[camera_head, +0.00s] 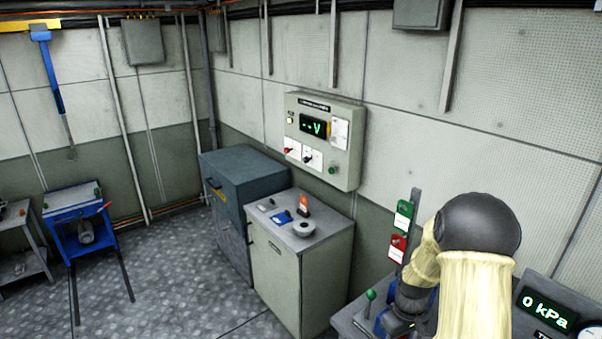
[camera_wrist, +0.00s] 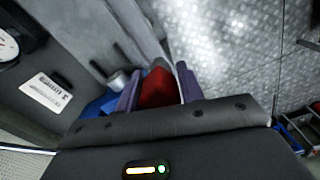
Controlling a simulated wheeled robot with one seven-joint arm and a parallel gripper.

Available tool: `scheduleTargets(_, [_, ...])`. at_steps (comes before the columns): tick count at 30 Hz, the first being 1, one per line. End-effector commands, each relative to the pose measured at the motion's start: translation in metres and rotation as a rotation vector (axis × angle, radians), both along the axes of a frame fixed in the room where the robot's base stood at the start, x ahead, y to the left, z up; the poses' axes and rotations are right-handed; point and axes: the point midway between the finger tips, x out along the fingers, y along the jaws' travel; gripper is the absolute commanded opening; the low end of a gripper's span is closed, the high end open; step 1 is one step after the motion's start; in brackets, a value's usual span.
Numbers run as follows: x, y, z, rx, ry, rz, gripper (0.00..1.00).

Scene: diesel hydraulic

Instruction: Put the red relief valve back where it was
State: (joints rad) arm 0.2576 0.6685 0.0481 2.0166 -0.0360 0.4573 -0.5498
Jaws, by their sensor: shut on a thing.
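The red relief valve (camera_wrist: 158,90) shows in the wrist view as a red, dark-topped piece between the two purple-grey fingers of my gripper (camera_wrist: 160,84). My gripper is shut on it. Its lower part is hidden behind the gripper body. In the head view my arm covers the work area at the lower right, and I cannot make out the red valve there. A blue unit (camera_head: 387,322) with a green-knobbed lever (camera_head: 370,295) stands on the bench beside my arm. Blue parts (camera_wrist: 103,105) and a grey cylinder (camera_wrist: 117,82) lie left of the fingers.
A bench panel with a kPa display (camera_head: 546,307) is at the right. Green (camera_head: 403,212) and red (camera_head: 397,248) tags hang on a post behind the bench. A grey cabinet (camera_head: 300,270) and a blue stand (camera_head: 90,235) are farther left, with open floor (camera_head: 170,280) between.

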Motion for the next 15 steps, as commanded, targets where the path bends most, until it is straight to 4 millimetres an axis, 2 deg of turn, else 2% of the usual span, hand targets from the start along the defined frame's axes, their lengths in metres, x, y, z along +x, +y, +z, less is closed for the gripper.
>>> scheduleTargets(5, [0.005, 0.032, -0.052, 0.003, 0.010, -0.101, 0.08])
scheduleTargets(9, [0.005, 0.065, -0.105, -0.002, 0.014, -0.221, 0.08])
scheduleTargets(12, [0.003, 0.083, -0.132, -0.008, 0.011, -0.295, 0.08])
scheduleTargets(15, [0.001, 0.092, -0.148, -0.012, 0.008, -0.341, 0.08])
